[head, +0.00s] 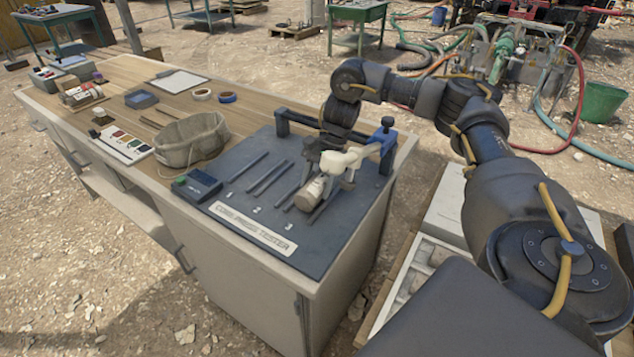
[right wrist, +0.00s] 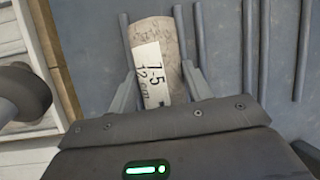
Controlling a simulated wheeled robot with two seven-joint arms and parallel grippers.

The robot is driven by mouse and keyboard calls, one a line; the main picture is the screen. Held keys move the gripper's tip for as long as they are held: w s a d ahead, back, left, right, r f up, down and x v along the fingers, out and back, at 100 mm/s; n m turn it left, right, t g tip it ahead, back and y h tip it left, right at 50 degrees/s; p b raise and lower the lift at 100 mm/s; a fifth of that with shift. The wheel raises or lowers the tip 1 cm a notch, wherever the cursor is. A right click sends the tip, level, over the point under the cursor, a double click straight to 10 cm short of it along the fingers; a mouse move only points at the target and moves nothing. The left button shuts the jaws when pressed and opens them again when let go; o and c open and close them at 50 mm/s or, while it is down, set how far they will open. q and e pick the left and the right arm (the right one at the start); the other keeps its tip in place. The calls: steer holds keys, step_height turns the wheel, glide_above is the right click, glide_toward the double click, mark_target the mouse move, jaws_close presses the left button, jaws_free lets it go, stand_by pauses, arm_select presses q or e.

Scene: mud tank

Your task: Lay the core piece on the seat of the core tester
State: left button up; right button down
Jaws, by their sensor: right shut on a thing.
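The core piece (head: 311,194) is a short, pale grey-brown cylinder. In the right wrist view the core piece (right wrist: 158,40) carries a white label reading "7-5" and "12 cm". My right gripper (right wrist: 159,78) is shut on it, one finger on each side; in the head view the gripper (head: 325,178) is over the right part of the core tester (head: 227,213). The tester is a dark plate with numbered pairs of bars as seats. The core is over the rightmost pair (head: 322,208), roughly in line with the bars. Whether it touches them I cannot tell. My left gripper is out of view.
A blue-ended frame (head: 386,150) stands at the plate's back right, close to my arm. A small readout box (head: 196,186) sits at the plate's left.

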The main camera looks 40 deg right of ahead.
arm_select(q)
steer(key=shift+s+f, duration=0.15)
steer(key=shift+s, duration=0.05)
arm_select(e)
steer(key=shift+f, duration=0.25)
steer(key=c, duration=1)
jaws_free()
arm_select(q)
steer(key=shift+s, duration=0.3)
arm_select(e)
steer(key=o, duration=0.4)
